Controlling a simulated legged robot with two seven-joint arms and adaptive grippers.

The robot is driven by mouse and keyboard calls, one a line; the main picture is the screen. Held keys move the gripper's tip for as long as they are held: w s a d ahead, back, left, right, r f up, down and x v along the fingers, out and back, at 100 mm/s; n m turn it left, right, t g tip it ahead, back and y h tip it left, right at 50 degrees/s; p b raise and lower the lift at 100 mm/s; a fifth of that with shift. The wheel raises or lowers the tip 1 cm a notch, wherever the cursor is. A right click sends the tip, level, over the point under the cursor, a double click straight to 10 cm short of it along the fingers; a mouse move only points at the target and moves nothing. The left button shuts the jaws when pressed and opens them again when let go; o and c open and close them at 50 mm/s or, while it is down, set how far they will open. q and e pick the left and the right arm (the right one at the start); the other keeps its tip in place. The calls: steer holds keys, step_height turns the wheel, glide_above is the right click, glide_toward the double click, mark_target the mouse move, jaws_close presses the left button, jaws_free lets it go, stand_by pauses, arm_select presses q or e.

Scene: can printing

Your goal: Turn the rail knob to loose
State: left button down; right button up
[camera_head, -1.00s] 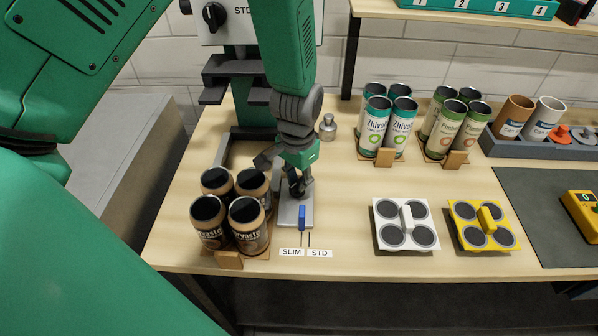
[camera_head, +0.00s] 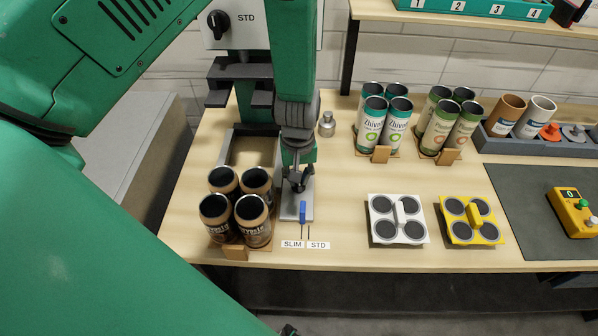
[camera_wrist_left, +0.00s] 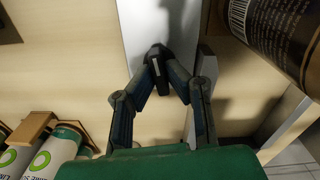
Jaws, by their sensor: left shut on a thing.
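My left gripper (camera_head: 297,186) is over the grey rail plate (camera_head: 289,212) beside the brown cans. In the left wrist view its fingers (camera_wrist_left: 160,62) are closed around a small dark knob (camera_wrist_left: 161,78) on the pale grey plate. The fingers cover much of the knob, and its setting cannot be read. A blue marker (camera_head: 302,211) stands at the front of the rail, close to the SLIM (camera_head: 292,244) and STD (camera_head: 318,245) labels. My right gripper is not in view.
Open brown cans (camera_head: 215,212) stand close left of the gripper; one (camera_wrist_left: 278,35) looms beside it in the left wrist view. Teal cans (camera_head: 371,120) and green cans (camera_head: 440,128) stand behind right. A white four-pad holder (camera_head: 410,206) and a yellow one (camera_head: 455,207) sit right, with bare table between.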

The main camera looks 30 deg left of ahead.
arm_select(q)
steer(key=shift+s+d+f+n, duration=0.1)
steer(key=shift+s+n, duration=0.15)
steer(key=shift+n, duration=0.35)
steer(key=c, duration=1.6)
jaws_free()
steer(key=shift+w, duration=0.15)
steer(key=shift+p, duration=0.3)
steer(key=shift+w+r, duration=0.1)
steer(key=shift+r, duration=0.3)
step_height(320, 180, up, 11)
